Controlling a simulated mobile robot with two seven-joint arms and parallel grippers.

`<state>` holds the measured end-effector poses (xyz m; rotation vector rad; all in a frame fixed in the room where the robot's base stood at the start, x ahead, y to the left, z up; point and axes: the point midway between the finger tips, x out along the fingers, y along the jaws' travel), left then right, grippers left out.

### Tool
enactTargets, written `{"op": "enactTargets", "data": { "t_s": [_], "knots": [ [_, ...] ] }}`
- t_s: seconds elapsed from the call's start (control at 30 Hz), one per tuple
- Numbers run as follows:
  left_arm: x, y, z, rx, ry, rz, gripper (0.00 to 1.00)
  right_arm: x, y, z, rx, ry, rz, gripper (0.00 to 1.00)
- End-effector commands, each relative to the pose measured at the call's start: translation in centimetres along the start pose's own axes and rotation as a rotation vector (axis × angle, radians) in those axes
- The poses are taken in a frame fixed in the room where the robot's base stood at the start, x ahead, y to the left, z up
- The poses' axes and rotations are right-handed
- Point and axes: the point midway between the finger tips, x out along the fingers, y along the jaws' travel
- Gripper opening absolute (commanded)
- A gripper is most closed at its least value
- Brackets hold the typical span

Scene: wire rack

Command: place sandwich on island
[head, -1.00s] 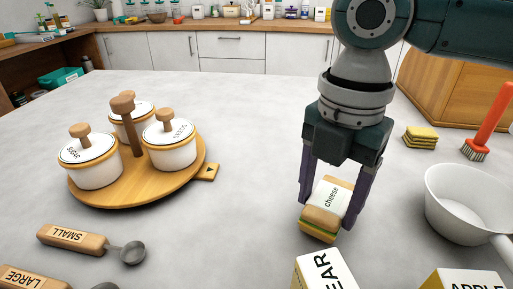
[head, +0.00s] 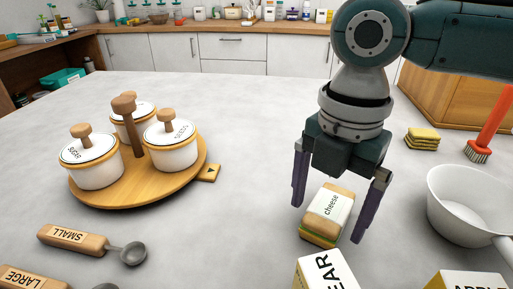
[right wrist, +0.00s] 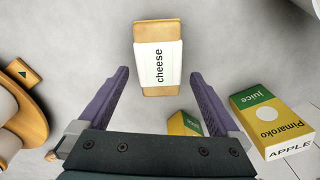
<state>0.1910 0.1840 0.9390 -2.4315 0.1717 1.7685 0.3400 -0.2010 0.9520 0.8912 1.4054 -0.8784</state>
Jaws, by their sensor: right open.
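The sandwich (head: 328,213), in a white wrapper marked "cheese", lies on the grey island top (head: 250,130). My right gripper (head: 329,217) is open, with its purple fingers apart on either side of the sandwich in the head view. In the right wrist view the sandwich (right wrist: 158,55) lies beyond the fingertips, and the open gripper (right wrist: 158,75) holds nothing. My left gripper is not in view.
A wooden tray (head: 190,180) with lidded white jars stands left. Measuring spoons (head: 75,238) lie front left. Juice cartons (head: 322,272) stand in front of the sandwich. A white pan (head: 462,200), yellow sponges (head: 422,138) and a red brush (head: 490,130) are at right.

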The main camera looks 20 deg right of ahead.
Motion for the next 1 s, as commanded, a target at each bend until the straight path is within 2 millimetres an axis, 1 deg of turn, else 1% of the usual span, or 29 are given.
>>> {"op": "enactTargets", "data": {
  "t_s": [0.07, 0.17, 0.27, 0.5, 0.6, 0.7, 0.8, 1.0],
  "knots": [
    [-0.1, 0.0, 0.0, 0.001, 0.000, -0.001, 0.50, -0.3, 0.0, 0.0, 0.000, -0.001, 0.001, 0.99],
    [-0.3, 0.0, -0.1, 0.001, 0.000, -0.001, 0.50, -1.4, 0.1, 0.0, 0.000, 0.000, 0.002, 0.99],
    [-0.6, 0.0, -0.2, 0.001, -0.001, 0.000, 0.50, -3.4, 0.1, 0.0, -0.002, -0.002, 0.005, 0.99],
    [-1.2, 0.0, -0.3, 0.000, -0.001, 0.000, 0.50, -8.9, 0.1, 0.0, 0.000, 0.000, 0.005, 0.99],
    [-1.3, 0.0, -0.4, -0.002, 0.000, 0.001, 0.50, -10.6, 0.1, 0.0, -0.001, 0.000, 0.003, 0.99],
    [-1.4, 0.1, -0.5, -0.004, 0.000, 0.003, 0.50, -11.7, 0.1, 0.0, 0.000, 0.001, 0.001, 0.99],
    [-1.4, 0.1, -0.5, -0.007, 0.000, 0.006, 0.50, -12.2, 0.1, 0.0, 0.001, 0.001, 0.001, 0.99],
    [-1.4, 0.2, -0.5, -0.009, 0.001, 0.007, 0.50, -12.4, 0.0, 0.0, 0.001, 0.001, 0.000, 0.99]
  ]
}}
